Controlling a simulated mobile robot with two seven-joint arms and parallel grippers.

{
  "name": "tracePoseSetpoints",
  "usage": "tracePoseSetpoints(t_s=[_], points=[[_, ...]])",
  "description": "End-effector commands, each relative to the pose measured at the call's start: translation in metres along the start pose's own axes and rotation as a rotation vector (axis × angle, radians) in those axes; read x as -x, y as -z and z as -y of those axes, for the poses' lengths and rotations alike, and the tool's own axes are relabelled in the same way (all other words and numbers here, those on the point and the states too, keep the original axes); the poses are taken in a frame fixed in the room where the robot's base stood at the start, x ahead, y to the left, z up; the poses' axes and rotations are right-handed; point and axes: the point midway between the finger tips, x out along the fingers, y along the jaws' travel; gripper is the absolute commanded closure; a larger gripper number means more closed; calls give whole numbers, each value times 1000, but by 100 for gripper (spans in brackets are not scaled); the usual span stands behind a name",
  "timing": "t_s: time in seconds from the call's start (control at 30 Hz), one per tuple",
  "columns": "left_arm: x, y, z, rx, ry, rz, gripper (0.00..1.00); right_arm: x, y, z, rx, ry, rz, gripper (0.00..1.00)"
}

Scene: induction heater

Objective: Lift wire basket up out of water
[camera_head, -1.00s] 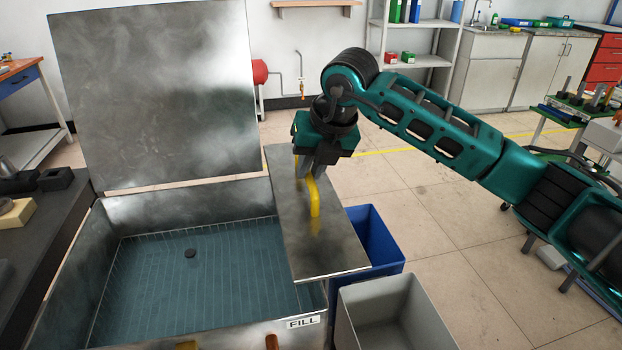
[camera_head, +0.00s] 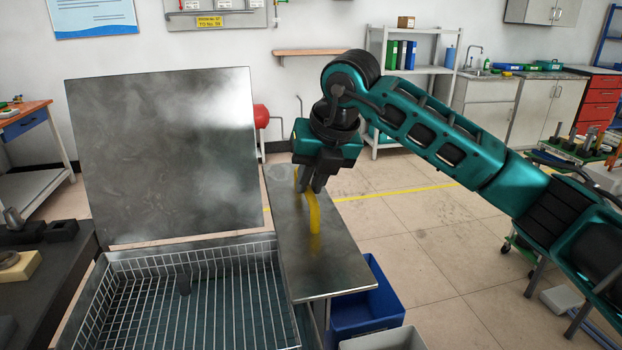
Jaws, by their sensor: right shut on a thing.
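The wire basket (camera_head: 190,322) stands inside the metal tank at lower left, its rim raised to about the tank's top edge. A small dark part (camera_head: 184,285) is in the basket. The yellow handle (camera_head: 314,214) stands above the flat metal side plate (camera_head: 318,262). My right gripper (camera_head: 313,188) is shut on the yellow handle from above. Dark teal water shows through the basket wires; how much of the basket is still in it is hard to tell. My left gripper is not in view.
The tank's metal lid (camera_head: 165,150) stands open behind the basket. A blue bin (camera_head: 368,305) and a grey bin (camera_head: 385,340) stand on the floor right of the plate. A dark bench (camera_head: 40,285) is at left. Open floor lies to the right.

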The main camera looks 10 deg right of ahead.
Motion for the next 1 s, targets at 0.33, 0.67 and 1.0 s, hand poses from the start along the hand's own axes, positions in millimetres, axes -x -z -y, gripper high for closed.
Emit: tracePoseSetpoints(t_s=[0.33,0.67,1.0], points=[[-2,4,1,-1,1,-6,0,5,-3,-1,-1,-6,11,58],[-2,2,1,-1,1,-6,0,9,-3,-1,-1,-4,10,58],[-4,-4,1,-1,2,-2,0,75,-3,0,-1,-5,14,58]])
